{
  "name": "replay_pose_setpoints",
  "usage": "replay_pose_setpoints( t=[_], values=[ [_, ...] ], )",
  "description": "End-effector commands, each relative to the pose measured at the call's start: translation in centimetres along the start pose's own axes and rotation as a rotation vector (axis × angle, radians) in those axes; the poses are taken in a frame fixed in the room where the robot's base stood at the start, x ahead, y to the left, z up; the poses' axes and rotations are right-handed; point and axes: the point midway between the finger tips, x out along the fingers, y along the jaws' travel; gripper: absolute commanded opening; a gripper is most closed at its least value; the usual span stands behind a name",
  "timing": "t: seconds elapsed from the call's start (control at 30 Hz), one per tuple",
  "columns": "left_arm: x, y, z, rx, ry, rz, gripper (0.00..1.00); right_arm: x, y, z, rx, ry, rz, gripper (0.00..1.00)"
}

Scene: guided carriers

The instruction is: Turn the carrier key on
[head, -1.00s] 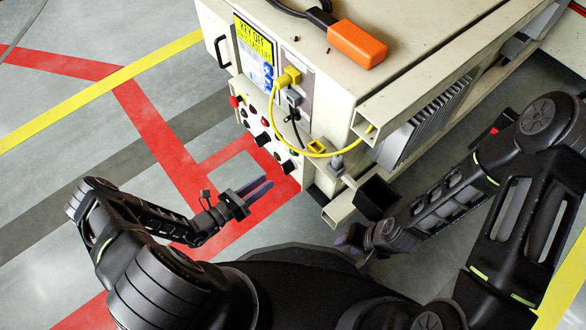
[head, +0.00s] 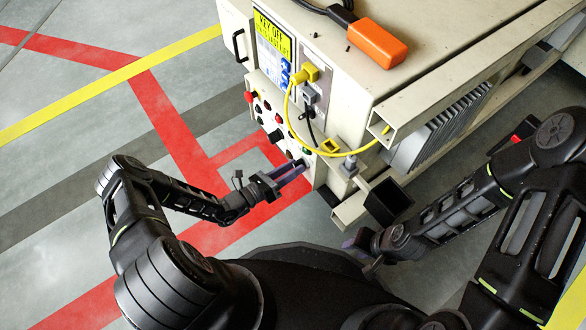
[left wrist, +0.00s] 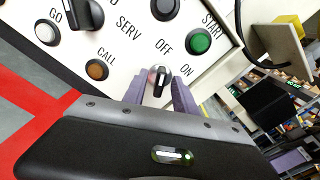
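The beige carrier (head: 440,55) has a front panel with buttons and knobs. Its yellow sign (head: 272,36) reads "KEY OFF". In the left wrist view, the key switch (left wrist: 159,78) has a metal collar and a dark key, beside the words OFF and ON. My left gripper (head: 298,168) is at the panel's lower edge. In the left wrist view its purple fingers (left wrist: 160,92) stand apart, one on each side of the key, with a gap visible. My right gripper (head: 358,243) is low beside the carrier's near corner; its finger gap is unclear.
A green START button (left wrist: 199,41) and an orange CALL button (left wrist: 97,70) are close to the key. A yellow cable (head: 290,115) loops in front of the panel. A black box (head: 389,201) sticks out at the near corner. The floor at left is clear.

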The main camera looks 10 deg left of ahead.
Motion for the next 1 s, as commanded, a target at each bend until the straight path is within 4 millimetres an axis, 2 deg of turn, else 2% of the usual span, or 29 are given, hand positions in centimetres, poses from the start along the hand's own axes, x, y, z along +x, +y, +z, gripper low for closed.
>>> replay_pose_setpoints(
  t=[0.27,0.7,1.0],
  values=[
    [0.23,-0.03,0.02,0.001,0.000,0.000,0.34,0.03,-0.01,-0.03,0.000,0.001,0.000,0.35],
    [0.21,-0.02,0.02,0.000,0.000,0.000,0.00,0.03,0.00,-0.02,0.000,0.001,0.000,0.35],
    [0.20,-0.02,0.01,0.000,0.000,0.000,0.00,0.03,0.00,-0.02,0.000,0.001,0.000,0.35]
  ],
)
